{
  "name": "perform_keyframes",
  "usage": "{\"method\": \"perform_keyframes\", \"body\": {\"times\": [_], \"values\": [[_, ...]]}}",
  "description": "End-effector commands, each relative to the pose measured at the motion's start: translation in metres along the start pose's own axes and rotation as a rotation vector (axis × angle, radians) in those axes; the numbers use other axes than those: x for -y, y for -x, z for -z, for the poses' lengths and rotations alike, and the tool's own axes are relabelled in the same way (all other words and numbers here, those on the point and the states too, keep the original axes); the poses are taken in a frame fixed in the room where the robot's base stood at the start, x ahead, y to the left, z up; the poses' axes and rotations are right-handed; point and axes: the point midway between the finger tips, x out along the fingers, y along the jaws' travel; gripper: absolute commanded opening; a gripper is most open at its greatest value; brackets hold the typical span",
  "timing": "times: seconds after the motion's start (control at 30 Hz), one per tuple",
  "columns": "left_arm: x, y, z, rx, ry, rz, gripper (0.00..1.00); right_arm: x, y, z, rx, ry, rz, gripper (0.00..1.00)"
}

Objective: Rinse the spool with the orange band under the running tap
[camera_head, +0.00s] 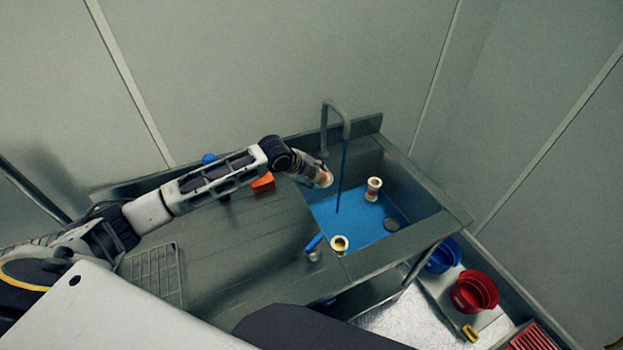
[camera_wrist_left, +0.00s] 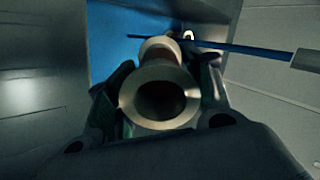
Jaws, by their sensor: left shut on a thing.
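My left gripper (camera_head: 318,175) is shut on a pale spool (camera_head: 326,179) over the left part of the sink (camera_head: 425,213). In the left wrist view the spool's round flange and open bore (camera_wrist_left: 160,98) face the camera, between the fingers of the gripper (camera_wrist_left: 160,85). The fingers hide much of its middle, so I cannot tell its band colour for sure. The tap (camera_head: 335,108) runs a thin blue stream (camera_head: 342,175), just right of the held spool in the head view. In the left wrist view the stream (camera_wrist_left: 225,46) crosses beyond the spool.
A second spool (camera_head: 374,184) stands on the blue sink floor (camera_head: 365,220). Another, with yellow inside (camera_head: 340,243), is at the sink's front edge, near a blue-handled item (camera_head: 314,243). An orange block (camera_head: 263,182) lies on the drainboard (camera_head: 230,235). Red (camera_head: 475,292) and blue bowls (camera_head: 443,257) stand lower right.

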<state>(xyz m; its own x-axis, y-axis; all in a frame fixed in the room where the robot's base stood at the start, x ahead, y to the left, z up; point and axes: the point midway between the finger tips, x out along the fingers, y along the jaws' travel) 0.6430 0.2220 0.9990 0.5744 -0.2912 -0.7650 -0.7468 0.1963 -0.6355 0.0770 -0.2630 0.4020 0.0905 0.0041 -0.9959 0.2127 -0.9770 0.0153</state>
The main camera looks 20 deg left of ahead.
Motion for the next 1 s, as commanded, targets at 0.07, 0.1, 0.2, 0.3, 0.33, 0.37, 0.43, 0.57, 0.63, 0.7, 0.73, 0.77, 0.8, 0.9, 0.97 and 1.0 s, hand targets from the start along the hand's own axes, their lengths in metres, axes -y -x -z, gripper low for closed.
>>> {"method": "perform_keyframes", "body": {"times": [0.07, 0.1, 0.2, 0.3, 0.33, 0.37, 0.43, 0.57, 0.63, 0.7, 0.73, 0.77, 0.8, 0.9, 0.97, 1.0], "values": [[0.003, -0.005, 0.001, -0.001, 0.0, 0.003, 0.19, 0.0, -0.006, -0.001, 0.0, 0.0, 0.0, 0.4], [0.005, -0.007, 0.001, -0.001, 0.0, 0.002, 0.19, 0.0, -0.008, -0.001, 0.0, 0.0, 0.0, 0.4], [0.009, -0.011, 0.002, -0.001, -0.001, 0.003, 0.19, 0.0, -0.012, -0.001, 0.0, 0.0, 0.0, 0.4], [0.013, -0.016, 0.003, -0.001, -0.001, 0.003, 0.19, 0.0, -0.017, -0.001, 0.0, 0.0, 0.0, 0.4], [0.014, -0.017, 0.003, -0.001, -0.001, 0.003, 0.19, 0.0, -0.018, -0.002, 0.0, 0.0, 0.0, 0.4], [0.015, -0.019, 0.003, -0.001, -0.001, 0.003, 0.19, 0.0, -0.02, -0.002, 0.0, 0.0, 0.0, 0.4], [0.018, -0.022, 0.003, 0.0, -0.001, 0.003, 0.19, 0.001, -0.023, -0.002, 0.0, 0.0, 0.0, 0.4], [0.023, -0.028, 0.005, -0.002, -0.001, 0.003, 0.19, 0.001, -0.029, -0.003, -0.001, 0.0, 0.0, 0.4], [0.026, -0.031, 0.005, -0.001, 0.0, 0.003, 0.19, 0.001, -0.032, -0.003, -0.001, 0.0, 0.0, 0.4], [0.028, -0.034, 0.005, -0.001, 0.0, 0.002, 0.19, 0.001, -0.035, -0.003, -0.001, 0.0, 0.0, 0.4], [0.029, -0.035, 0.005, -0.001, 0.0, 0.002, 0.19, 0.001, -0.037, -0.003, -0.001, 0.0, 0.0, 0.4], [0.031, -0.037, 0.006, -0.001, -0.001, 0.002, 0.19, 0.001, -0.038, -0.003, -0.001, 0.0, 0.0, 0.4], [0.032, -0.038, 0.006, -0.001, -0.001, 0.003, 0.19, 0.001, -0.04, -0.004, -0.001, 0.0, 0.0, 0.4], [0.036, -0.043, 0.006, -0.001, -0.001, 0.002, 0.19, 0.001, -0.045, -0.004, -0.001, 0.0, 0.0, 0.4], [0.038, -0.045, 0.007, -0.001, -0.002, 0.003, 0.19, 0.001, -0.047, -0.004, -0.001, 0.0, 0.0, 0.4], [0.04, -0.047, 0.008, -0.002, -0.002, 0.002, 0.19, 0.001, -0.049, -0.004, -0.001, 0.0, 0.0, 0.4]]}}
